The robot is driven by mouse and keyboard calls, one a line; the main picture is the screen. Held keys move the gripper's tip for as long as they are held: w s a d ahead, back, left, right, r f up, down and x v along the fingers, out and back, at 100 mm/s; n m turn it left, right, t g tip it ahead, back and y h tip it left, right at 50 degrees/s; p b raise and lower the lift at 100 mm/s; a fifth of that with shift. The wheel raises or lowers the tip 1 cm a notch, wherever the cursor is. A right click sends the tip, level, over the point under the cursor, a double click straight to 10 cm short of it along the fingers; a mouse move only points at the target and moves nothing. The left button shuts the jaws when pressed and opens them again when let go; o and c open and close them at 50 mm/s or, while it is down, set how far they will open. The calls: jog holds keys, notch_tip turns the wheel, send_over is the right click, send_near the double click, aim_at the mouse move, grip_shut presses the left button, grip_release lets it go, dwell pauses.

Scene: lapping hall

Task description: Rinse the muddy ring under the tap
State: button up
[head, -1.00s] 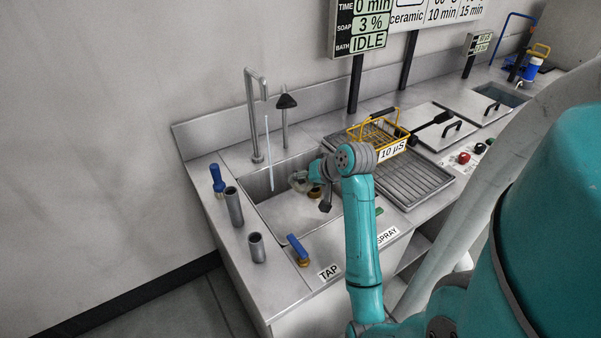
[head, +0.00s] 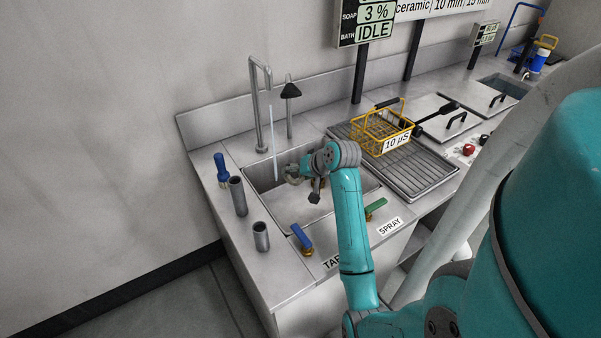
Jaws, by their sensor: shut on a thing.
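The tap (head: 262,115) stands at the back left of the steel sink (head: 300,212), and a thin stream of water (head: 273,145) falls from its spout. My gripper (head: 291,174) is over the sink, just right of the stream, and is shut on a small greyish ring (head: 290,177). The ring is small and partly hidden by the fingers, and its mud cannot be made out. It looks close to the stream, but I cannot tell whether water touches it. The blue tap lever (head: 300,238) is at the sink's front, by the TAP label.
A green spray lever (head: 376,207) is at the front right. A yellow wire basket (head: 370,140) sits on the ribbed drainboard (head: 425,180). Two grey cups (head: 238,195) (head: 261,236) and a blue-handled tool (head: 221,168) stand left of the sink.

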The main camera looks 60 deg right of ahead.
jog(key=w+d+f, duration=0.5)
jog(key=w, duration=0.3)
jog(key=shift+f, duration=0.15)
dwell(0.5)
jog(key=shift+s+a, duration=0.1)
dwell(5.4)
jog(key=s+a+r, duration=0.3)
jog(key=s+a, duration=0.1)
jog(key=s, duration=0.2)
jog(key=shift+s, duration=0.35)
